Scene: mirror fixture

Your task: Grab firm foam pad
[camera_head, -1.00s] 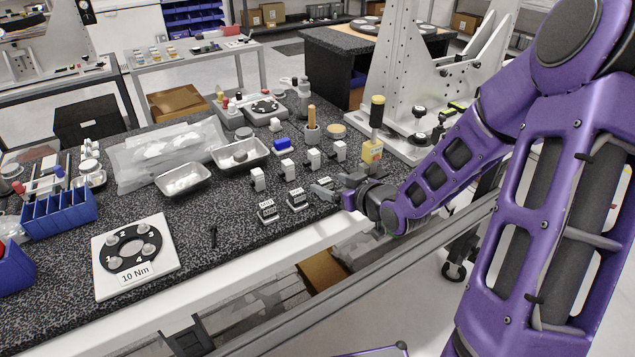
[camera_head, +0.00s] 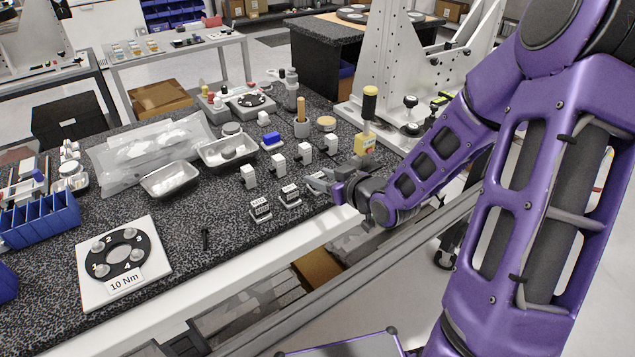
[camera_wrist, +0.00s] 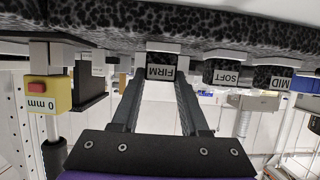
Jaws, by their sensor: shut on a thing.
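The firm foam pad (camera_wrist: 160,72) is a dark speckled block with a "FIRM" label and a pale base. In the wrist view, which is upside down, it sits between the fingertips of my gripper (camera_wrist: 160,82). My gripper is shut on it, at the level of the worktop. In the head view my gripper (camera_head: 318,184) is low over the worktop, and the firm pad is mostly hidden by the fingers. The soft pad (camera_wrist: 222,76) and the mid pad (camera_wrist: 272,80) stand in a row beside it. They also show in the head view, soft (camera_head: 289,194) and mid (camera_head: 260,208).
Several white blocks (camera_head: 277,165) stand behind the pads. A yellow gauge marked "0 mm" (camera_wrist: 48,95) stands close to my gripper, also in the head view (camera_head: 365,143). A white "10 Nm" plate (camera_head: 125,258) lies at left.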

